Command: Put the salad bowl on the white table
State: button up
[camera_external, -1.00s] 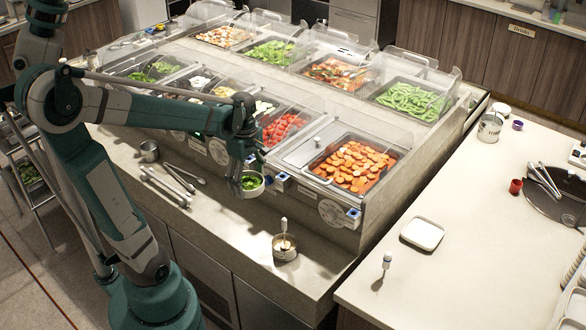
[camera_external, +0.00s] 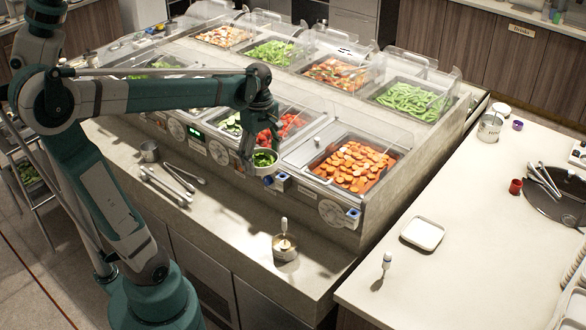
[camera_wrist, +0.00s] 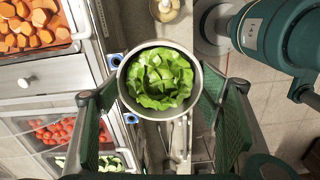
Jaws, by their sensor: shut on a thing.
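The salad bowl (camera_external: 265,161), a small metal bowl of green leaves, is held by my gripper (camera_external: 258,148). It hangs in front of the serving counter, beside the tomato and carrot wells. In the wrist view, the bowl (camera_wrist: 124,82) sits upright between the two green fingers of my gripper (camera_wrist: 162,90), which are shut on its sides. The white table (camera_external: 460,265) is at the right in the external view, well apart from the bowl.
A small pot with a spoon (camera_external: 285,249) and tongs (camera_external: 165,187) lie on the counter ledge. Clear covers (camera_external: 400,120) rise over the food wells.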

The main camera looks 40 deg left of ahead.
jog(key=w+d+r+m+p, duration=0.1)
jog(key=w+d+m, duration=0.3)
jog(key=d, duration=0.6)
jog(key=w+d+r+m, duration=0.15)
jog(key=w+d, duration=0.35)
jog(key=d, duration=0.5)
jog(key=w+d+m+p, duration=0.1)
jog(key=w+d+m, duration=0.3)
jog(key=d, duration=0.6)
jog(key=s+d+f+m+p, duration=0.1)
jog(key=d+m, duration=0.1)
jog(key=d, duration=1)
jog(key=s+d+f+m, duration=0.1)
jog(key=s+d+m, duration=0.15)
jog(key=d, duration=0.95)
jog(key=s+d+f+m+p, duration=0.1)
jog(key=d+f+m, duration=0.1)
jog(key=d, duration=1)
notch_tip(320, 180, down, 18)
jog(key=shift+d+r+m, duration=0.15)
jog(key=shift+d+m, duration=0.05)
jog(key=shift+m, duration=0.1)
jog(key=shift+f+b, duration=0.35)
jog(key=shift+f, duration=2.8)
